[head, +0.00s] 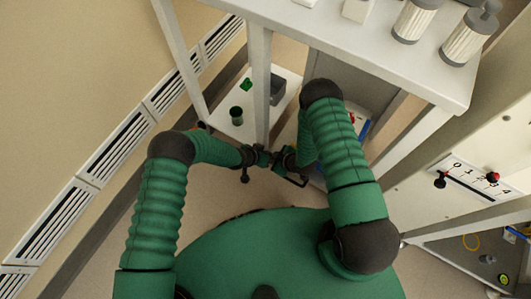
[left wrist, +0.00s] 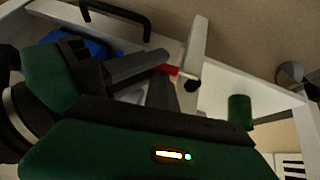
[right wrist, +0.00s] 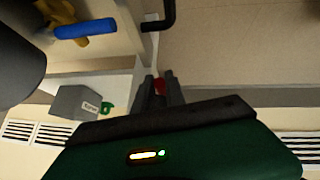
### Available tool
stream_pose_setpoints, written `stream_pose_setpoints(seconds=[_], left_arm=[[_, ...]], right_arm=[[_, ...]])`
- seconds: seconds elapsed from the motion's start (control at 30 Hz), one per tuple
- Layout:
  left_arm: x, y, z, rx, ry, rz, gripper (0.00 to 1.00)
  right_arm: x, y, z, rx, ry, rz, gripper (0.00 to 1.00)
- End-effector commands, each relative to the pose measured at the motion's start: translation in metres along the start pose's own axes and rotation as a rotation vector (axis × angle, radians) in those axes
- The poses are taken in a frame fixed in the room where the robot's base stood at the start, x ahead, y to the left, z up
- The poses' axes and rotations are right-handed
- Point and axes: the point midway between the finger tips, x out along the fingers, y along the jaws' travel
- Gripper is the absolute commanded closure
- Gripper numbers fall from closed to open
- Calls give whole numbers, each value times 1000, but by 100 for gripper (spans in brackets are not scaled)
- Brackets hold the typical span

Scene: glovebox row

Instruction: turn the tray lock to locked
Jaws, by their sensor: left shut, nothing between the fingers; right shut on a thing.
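A small red piece (right wrist: 160,86), which I take to be the tray lock's lever, sits between the fingertips of my right gripper (right wrist: 161,90). The red piece (left wrist: 169,70) also shows in the left wrist view, at the tips of my right gripper's dark fingers, beside a white post. Its lock markings cannot be read. My right gripper is shut on it. My left gripper (left wrist: 172,92) is shut and empty, its fingers just below the red piece. In the head view both grippers meet low in the middle, the left one (head: 264,158) hiding most of the lock area.
A black bar handle (left wrist: 115,18) stands close by. A green cup (head: 236,115) and grey bin (head: 277,89) stand on a low white shelf. A blue-handled tool (right wrist: 85,28) lies near the right gripper. White frame posts (head: 258,80) stand close to my arms.

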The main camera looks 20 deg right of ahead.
Motion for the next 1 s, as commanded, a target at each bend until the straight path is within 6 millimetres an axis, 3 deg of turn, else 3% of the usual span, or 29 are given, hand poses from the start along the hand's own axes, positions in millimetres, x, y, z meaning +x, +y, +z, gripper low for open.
stream_pose_setpoints(seconds=[0.1, 0.13, 0.27, 0.63, 1.0], left_arm=[[3, 3, 8, -3, -15, 6, 100], [3, 4, 9, -3, -16, 6, 100], [3, 4, 10, -2, -17, 7, 100], [2, 5, 10, -1, -19, 9, 100], [1, 3, 6, -1, -12, 5, 100]], right_arm=[[1, 0, -2, -4, 7, 0, 100], [1, 0, -3, -4, 8, 0, 80], [1, 1, -5, -5, 13, 2, 64], [-5, 3, -8, -7, 19, 6, 63], [-70, 1, -1, -3, 8, -1, 63]])
